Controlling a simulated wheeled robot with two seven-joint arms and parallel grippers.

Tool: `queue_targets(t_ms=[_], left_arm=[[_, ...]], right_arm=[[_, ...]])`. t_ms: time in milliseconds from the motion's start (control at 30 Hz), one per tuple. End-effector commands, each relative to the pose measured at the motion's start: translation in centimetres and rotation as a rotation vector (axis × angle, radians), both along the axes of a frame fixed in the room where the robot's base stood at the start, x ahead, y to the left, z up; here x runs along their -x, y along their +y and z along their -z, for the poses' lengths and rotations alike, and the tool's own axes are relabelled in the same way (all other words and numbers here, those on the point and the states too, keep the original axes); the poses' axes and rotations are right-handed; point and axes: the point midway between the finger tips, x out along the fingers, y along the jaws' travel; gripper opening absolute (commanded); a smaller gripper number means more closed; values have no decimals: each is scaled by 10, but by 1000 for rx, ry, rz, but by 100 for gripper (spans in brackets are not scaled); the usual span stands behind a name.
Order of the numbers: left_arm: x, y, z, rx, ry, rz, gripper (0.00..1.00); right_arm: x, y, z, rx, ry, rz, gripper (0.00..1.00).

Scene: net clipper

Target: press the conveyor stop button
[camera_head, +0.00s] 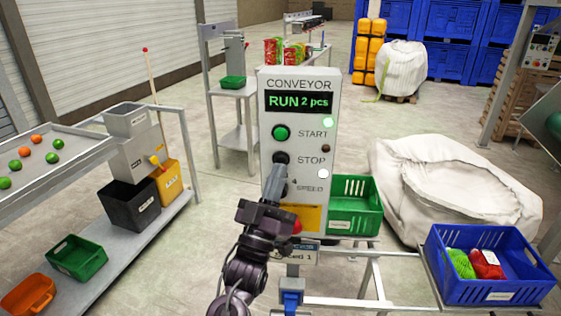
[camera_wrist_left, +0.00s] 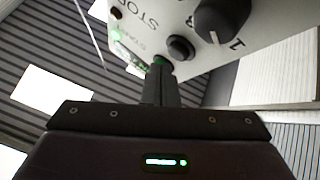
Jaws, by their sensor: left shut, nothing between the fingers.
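The conveyor control panel (camera_head: 298,90) stands upright and its display reads RUN 2 pcs. The black STOP button (camera_head: 281,158) sits below the green START button (camera_head: 281,133). My left gripper (camera_head: 276,172) is shut and empty, its fingertips in front of the panel just below the STOP button in the head view. In the left wrist view the closed fingertips (camera_wrist_left: 160,72) overlap the edge of the green button, and the black STOP button (camera_wrist_left: 182,48) shows just beside them. I cannot tell whether they touch the panel. My right gripper is not in view.
A red button (camera_head: 297,226) shows low on the panel beside my gripper. A green crate (camera_head: 355,222) stands right behind the panel, and a blue crate (camera_head: 490,288) is at right.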

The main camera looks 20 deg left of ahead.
Motion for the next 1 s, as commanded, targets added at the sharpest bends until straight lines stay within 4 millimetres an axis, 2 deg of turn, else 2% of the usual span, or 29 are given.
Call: queue_targets(t_ms=[1000], left_arm=[[-11,2,0,0,0,0,0]], right_arm=[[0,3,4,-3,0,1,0]])
